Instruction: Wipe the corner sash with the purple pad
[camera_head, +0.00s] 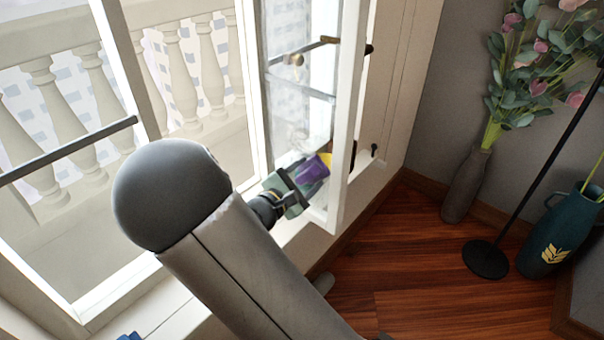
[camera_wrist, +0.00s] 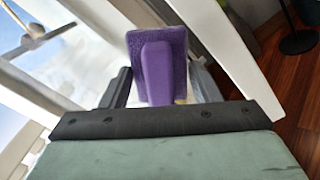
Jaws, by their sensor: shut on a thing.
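The purple pad (camera_head: 310,172) is held in my gripper (camera_head: 289,186), close to the lower part of the corner sash (camera_head: 351,100). The sash is a white-framed glass panel standing open at an angle. In the wrist view the pad (camera_wrist: 157,55) has a purple handle between the fingers of my gripper (camera_wrist: 160,85), which are shut on it. A yellow edge shows on the pad in the head view. The pad is at the glass, but I cannot tell whether it touches. Whitish smudges (camera_head: 298,135) show on the glass above the pad.
A grey vase (camera_head: 466,186) with pink flowers, a black stand base (camera_head: 485,259) and a teal vase (camera_head: 556,235) stand on the wooden floor at the right. The floor (camera_head: 405,265) nearer the window is mostly clear.

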